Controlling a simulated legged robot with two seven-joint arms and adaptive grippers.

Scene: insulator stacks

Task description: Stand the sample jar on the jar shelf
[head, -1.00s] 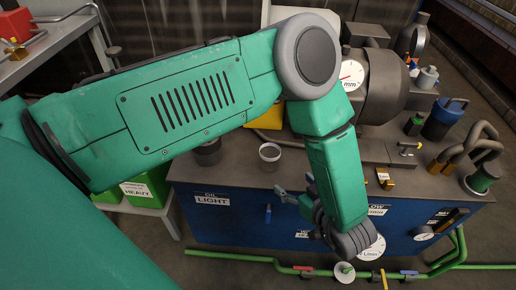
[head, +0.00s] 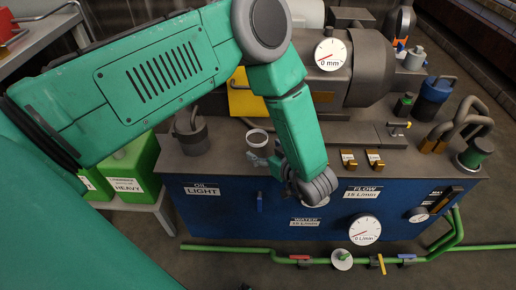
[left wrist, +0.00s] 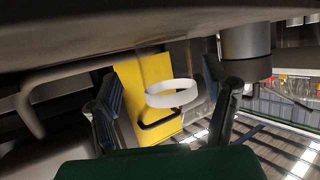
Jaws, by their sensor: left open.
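The sample jar (head: 258,138) is a small clear jar with a pale rim, upright on the dark bench top near its front edge. It also shows in the left wrist view as a see-through jar with a white band (left wrist: 172,96), lying between the two fingers with gaps on both sides. My left gripper (head: 262,158) is open, at the front side of the jar, with its fingers partly hidden by the wrist. I cannot pick out a jar shelf. My right gripper is not in view.
A grey pot (head: 190,138) stands left of the jar. A yellow object (head: 248,98) is behind it. A machine with a dial (head: 330,54) and brass blocks (head: 348,159) are to the right. Green cans (head: 134,172) sit at left; green pipes (head: 230,248) run below.

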